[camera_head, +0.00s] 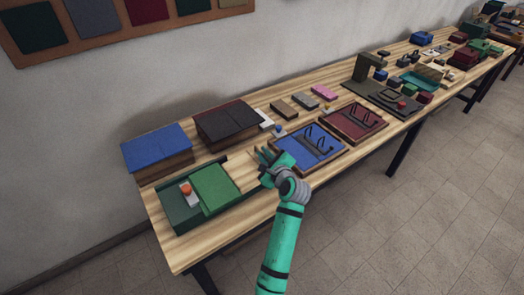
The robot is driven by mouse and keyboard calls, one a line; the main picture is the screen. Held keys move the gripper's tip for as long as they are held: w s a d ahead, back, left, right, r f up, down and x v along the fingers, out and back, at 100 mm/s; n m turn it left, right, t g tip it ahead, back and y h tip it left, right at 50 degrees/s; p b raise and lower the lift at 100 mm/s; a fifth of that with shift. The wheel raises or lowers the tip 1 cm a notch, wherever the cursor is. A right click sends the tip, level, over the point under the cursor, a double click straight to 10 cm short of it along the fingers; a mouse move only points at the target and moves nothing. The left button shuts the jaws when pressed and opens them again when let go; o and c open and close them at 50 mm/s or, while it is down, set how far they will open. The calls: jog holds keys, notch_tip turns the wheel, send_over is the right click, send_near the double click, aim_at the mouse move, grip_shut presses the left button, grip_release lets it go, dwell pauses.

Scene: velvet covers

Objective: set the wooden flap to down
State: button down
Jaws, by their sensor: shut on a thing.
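A pale wooden flap (241,173) lies beside the green velvet pad (214,187) at the near left of the long table. It looks roughly flat, but its exact tilt is hard to tell against the similar wood of the table. My gripper (264,159) is at the flap's right edge and is shut on it. The fingers and wrist hide that edge and the exact grip.
A green tray with an orange button (187,190) is left of the pad. A blue framed panel (308,145) lies close to my gripper's right. The floor in front is clear.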

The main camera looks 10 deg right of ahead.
jog(key=shift+w+d+f+m, duration=0.15)
jog(key=shift+d+f+m, duration=0.05)
jog(key=shift+f+m, duration=0.1)
jog(key=shift+d, duration=0.1)
jog(key=c, duration=2.1)
grip_release()
jog(key=shift+f, duration=0.15)
jog(key=v, duration=1.1)
jog(key=shift+w, duration=0.2)
